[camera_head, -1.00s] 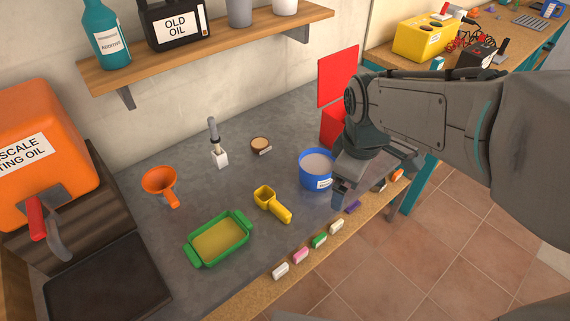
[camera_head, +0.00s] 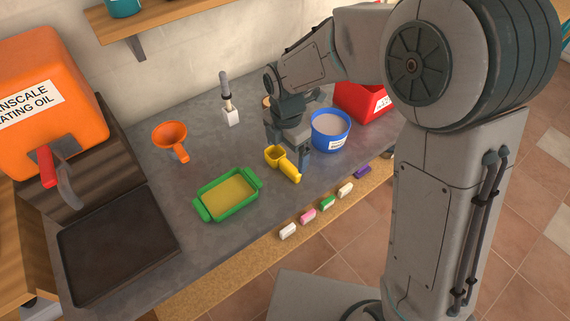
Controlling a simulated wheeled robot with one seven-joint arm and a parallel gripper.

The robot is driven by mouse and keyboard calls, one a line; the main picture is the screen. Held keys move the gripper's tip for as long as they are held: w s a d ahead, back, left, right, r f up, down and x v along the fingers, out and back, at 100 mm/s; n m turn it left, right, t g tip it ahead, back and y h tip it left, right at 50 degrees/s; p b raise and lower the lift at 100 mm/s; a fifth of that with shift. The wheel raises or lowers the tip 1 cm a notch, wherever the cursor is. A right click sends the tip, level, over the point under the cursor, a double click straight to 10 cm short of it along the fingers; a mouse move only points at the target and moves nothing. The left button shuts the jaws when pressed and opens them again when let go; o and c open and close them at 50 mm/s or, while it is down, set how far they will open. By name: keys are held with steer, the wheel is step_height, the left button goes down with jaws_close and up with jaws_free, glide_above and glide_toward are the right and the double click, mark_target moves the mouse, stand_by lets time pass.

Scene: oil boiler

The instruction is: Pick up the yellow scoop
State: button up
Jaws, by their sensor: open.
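The yellow scoop (camera_head: 284,164) lies on the grey counter, its cup toward the back left and its handle toward the front right. My gripper (camera_head: 288,158) points down just above and behind the scoop. Its fingers are open, one on each side of the scoop as seen in this view. Part of the scoop near the cup is overlapped by the gripper. I cannot tell whether the fingers touch it.
A blue bucket (camera_head: 330,131) stands close to the right of my gripper. A green tray (camera_head: 228,194) sits front left of the scoop. Several coloured blocks line the counter's front edge.

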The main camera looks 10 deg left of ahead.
mark_target(290, 165)
steer(key=shift+d+f, duration=0.25)
steer(key=shift+f, duration=1.5)
steer(key=shift+d+f, duration=0.2)
steer(key=shift+f, duration=1.55)
steer(key=c, duration=1)
